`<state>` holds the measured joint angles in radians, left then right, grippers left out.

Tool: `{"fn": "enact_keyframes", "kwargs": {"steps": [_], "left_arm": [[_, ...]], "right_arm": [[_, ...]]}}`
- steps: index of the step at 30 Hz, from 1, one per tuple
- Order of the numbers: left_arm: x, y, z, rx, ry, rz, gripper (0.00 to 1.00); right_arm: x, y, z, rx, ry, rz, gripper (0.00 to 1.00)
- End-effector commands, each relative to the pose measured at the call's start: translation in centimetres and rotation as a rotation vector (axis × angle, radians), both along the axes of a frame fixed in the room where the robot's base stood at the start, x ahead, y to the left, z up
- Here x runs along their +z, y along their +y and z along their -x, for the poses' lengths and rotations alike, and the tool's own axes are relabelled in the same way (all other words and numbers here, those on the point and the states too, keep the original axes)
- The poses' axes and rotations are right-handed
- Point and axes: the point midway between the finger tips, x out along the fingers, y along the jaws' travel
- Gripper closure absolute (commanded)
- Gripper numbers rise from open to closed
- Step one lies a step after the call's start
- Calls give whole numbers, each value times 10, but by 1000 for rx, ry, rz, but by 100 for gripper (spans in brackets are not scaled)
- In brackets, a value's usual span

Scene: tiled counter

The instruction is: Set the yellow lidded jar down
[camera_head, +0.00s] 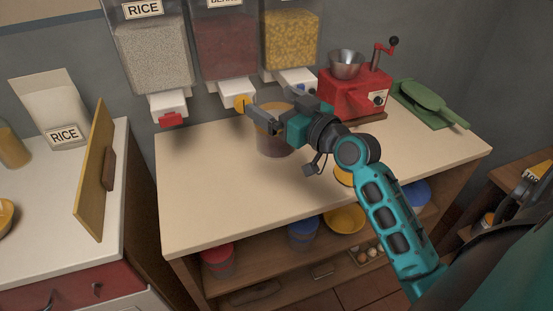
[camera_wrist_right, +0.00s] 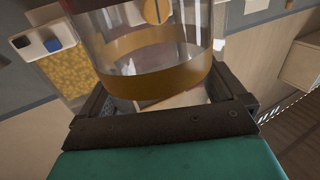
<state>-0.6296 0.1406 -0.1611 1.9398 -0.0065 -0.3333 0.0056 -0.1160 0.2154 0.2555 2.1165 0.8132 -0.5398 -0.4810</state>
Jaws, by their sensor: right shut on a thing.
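The jar (camera_head: 273,146) is see-through with an amber-yellow band. In the head view it is upright at the back of the wooden counter, below the dispensers. I cannot tell whether its base touches the counter. My right gripper (camera_head: 268,116) is shut on the jar near its upper part and partly covers it. In the right wrist view, the clear wall and amber band of the jar (camera_wrist_right: 150,55) fill the space between the fingers (camera_wrist_right: 160,100). My left gripper is not in view.
The dispensers (camera_head: 152,60) hang on the wall close behind the jar. The counter's left and front (camera_head: 205,190) are clear. A yellow item (camera_head: 343,179) lies partly behind my arm.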

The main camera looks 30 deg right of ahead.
Motion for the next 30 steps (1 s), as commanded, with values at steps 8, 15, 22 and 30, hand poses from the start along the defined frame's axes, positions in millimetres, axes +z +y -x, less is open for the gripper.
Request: {"fn": "enact_keyframes", "kwargs": {"steps": [8, 15, 22, 30], "left_arm": [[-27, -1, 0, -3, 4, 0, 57], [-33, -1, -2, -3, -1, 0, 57], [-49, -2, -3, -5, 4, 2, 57], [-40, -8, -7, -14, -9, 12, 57]], "right_arm": [[-66, 0, 0, -1, -3, 0, 85], [-84, 0, 0, -1, -6, 0, 85], [-118, -1, 0, -1, -4, 0, 85], [-121, -1, 0, -2, -7, 1, 85]]}}
